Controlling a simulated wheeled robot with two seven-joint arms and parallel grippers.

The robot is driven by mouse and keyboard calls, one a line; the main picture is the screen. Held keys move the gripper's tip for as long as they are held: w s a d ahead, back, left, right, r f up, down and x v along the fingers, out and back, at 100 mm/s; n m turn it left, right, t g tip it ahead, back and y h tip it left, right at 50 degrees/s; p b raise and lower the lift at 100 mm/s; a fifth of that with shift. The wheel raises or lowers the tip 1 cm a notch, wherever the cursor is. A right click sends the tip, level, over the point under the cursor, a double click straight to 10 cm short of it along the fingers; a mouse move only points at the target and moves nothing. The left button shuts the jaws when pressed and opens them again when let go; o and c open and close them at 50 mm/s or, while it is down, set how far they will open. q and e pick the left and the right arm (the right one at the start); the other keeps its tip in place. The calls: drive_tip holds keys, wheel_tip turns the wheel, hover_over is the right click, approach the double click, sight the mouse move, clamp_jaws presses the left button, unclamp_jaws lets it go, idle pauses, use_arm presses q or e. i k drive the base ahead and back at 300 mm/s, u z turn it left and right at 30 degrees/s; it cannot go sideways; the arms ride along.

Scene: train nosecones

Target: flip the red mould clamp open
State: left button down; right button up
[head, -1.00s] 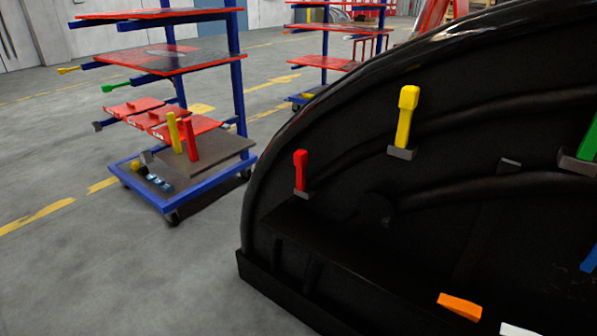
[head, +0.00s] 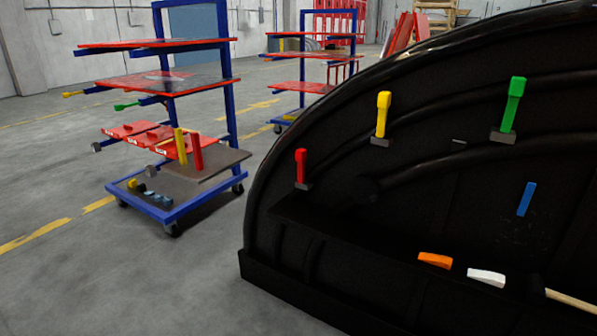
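The red mould clamp (head: 301,167) is on the left part of the large black mould (head: 420,215), near its curved edge. Its red handle stands upright on a small grey base. A yellow clamp (head: 382,115) and a green clamp (head: 513,104) stand upright further right along the arch. A blue handle (head: 526,199) sits lower right, tilted. An orange handle (head: 435,261) and a white handle (head: 486,278) lie low on the mould. Neither of my grippers shows in the head view.
A blue-framed trolley (head: 190,204) with red shelves, tools and loose handles stands left of the mould. A second trolley (head: 300,87) is behind it. Grey floor (head: 110,280) is clear at front left. A light wooden handle (head: 570,299) lies at lower right.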

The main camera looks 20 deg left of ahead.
sight(301, 153)
drive_tip(key=k, duration=0.45)
drive_tip(key=u, duration=0.45)
drive_tip(key=i, duration=1.6)
drive_tip(key=z, duration=0.75)
